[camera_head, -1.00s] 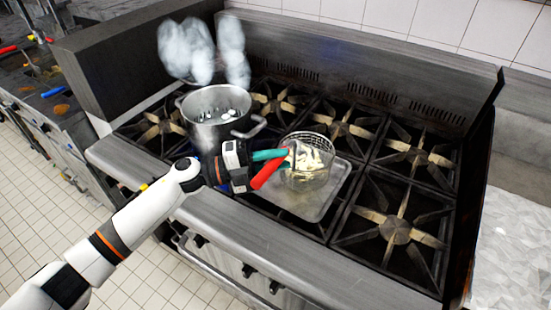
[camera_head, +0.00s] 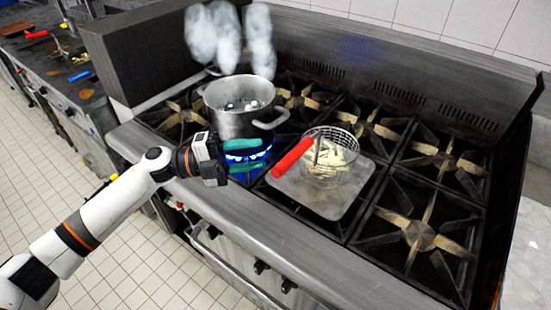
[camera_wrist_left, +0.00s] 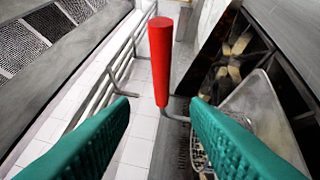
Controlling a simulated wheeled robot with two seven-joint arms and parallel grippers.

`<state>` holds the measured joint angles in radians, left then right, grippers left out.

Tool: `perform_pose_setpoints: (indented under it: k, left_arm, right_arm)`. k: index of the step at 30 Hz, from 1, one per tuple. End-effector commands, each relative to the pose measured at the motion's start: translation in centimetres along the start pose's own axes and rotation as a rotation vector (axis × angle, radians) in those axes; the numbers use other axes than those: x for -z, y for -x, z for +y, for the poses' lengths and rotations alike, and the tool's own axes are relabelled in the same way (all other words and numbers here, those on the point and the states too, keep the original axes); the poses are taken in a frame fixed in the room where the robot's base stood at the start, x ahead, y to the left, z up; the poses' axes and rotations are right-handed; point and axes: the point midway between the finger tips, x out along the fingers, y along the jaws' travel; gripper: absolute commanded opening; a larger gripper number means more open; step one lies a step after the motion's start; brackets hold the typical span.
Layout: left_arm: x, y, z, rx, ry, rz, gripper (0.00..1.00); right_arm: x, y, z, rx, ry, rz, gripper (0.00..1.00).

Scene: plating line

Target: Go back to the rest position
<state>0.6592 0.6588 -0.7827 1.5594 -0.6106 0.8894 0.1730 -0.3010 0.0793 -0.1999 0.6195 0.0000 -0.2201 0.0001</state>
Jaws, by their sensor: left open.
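My left gripper (camera_head: 240,158) is open and empty over the front of the stove, just left of a red handle (camera_head: 292,158). The handle belongs to a wire basket (camera_head: 330,160) holding pale pieces of food. The basket rests on a metal tray (camera_head: 325,204) on the stove. In the left wrist view the green fingers (camera_wrist_left: 160,125) stand apart, and the red handle (camera_wrist_left: 161,60) shows beyond and between them, with no finger seen closed on it. The right gripper is not in view.
A steaming metal pot (camera_head: 232,122) stands over a blue flame (camera_head: 246,154) close behind my left gripper. Bare burners (camera_head: 419,236) lie to the right. A counter with utensils (camera_head: 50,70) is at the far left. The tiled floor (camera_head: 130,262) in front is clear.

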Motion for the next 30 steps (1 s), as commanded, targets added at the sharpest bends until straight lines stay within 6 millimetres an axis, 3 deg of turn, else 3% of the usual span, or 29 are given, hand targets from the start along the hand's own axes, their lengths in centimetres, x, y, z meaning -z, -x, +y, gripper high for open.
perform_pose_setpoints:
  k: [6, 23, 26, 30]
  left_arm:
    - [0.0, 2.0, -0.1, 0.000, 0.000, 0.000, 0.42]
    - [0.0, 1.8, 0.0, -0.019, 0.009, 0.015, 0.42]
    - [0.1, 0.8, 0.0, -0.093, 0.045, 0.083, 0.42]
    - [0.8, -0.3, -0.1, -0.281, 0.174, 0.301, 0.42]
  right_arm:
    - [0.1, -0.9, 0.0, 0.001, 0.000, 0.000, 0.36]
    - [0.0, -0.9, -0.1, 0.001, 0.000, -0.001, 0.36]
    - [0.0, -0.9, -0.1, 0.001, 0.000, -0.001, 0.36]
    - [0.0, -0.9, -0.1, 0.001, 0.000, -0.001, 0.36]
